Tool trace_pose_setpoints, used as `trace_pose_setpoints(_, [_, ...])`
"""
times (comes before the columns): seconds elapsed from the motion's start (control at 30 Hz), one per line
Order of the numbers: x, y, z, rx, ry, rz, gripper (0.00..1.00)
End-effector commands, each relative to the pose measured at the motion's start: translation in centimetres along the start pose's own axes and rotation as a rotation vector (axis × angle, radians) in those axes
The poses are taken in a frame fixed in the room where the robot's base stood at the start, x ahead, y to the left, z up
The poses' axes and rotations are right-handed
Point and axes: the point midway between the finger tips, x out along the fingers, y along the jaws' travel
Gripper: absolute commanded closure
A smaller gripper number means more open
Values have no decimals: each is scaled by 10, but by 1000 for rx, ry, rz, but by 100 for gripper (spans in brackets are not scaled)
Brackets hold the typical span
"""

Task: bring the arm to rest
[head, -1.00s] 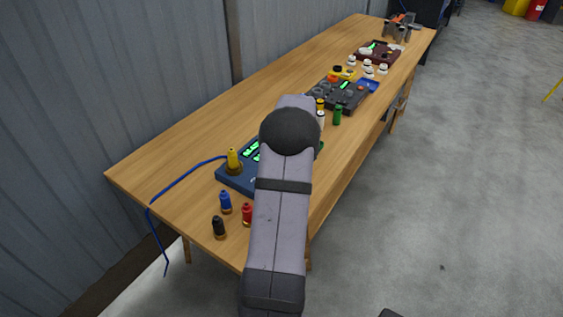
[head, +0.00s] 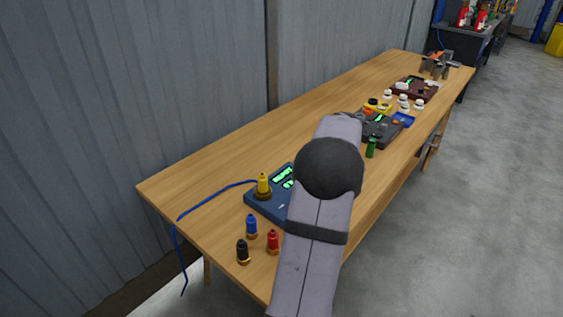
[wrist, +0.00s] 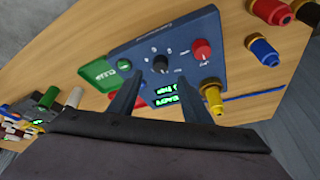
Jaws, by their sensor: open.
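My arm (head: 318,240) reaches out over the wooden table, and in the head view it hides my gripper. In the wrist view my gripper (wrist: 160,82) is open, with two dark fingers apart and nothing seen between them but the blue panel behind. The blue panel (head: 262,205) has lit green displays, and in the wrist view (wrist: 190,60) it shows a black knob, a red knob and a green part. A yellow plug-like piece (head: 263,185) stands at the panel's left corner. I cannot tell how far the fingers are from the panel.
Blue (head: 251,227), red (head: 272,242) and black (head: 242,251) pieces stand on the near end of the table (head: 190,190). A blue cable (head: 205,201) hangs off the left edge. A green piece (head: 371,148), a dark panel (head: 378,130) and white-topped pieces stand farther back.

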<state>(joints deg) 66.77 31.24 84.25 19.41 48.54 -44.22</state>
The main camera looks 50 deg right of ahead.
Motion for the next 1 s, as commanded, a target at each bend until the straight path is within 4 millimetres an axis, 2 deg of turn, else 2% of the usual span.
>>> trace_pose_setpoints(0.13, [0, -3, 0, -3, -2, -2, 56])
trace_pose_setpoints(0.27, [0, -31, -2, -24, -20, -18, 56])
trace_pose_setpoints(0.37, [-1, -72, 1, -57, -50, -39, 56])
trace_pose_setpoints(0.53, [-9, -172, 25, -141, -129, -80, 56])
trace_pose_setpoints(0.6, [-15, -216, 45, -185, -167, -94, 56])
trace_pose_setpoints(0.67, [-22, -251, 66, -225, -201, -102, 56])
trace_pose_setpoints(0.7, [-28, -273, 82, -255, -221, -105, 56])
trace_pose_setpoints(0.8, [-42, -317, 127, -327, -272, -109, 56])
trace_pose_setpoints(0.9, [-56, -348, 174, -400, -314, -104, 56])
trace_pose_setpoints(1.0, [-69, -364, 217, -465, -347, -95, 56])
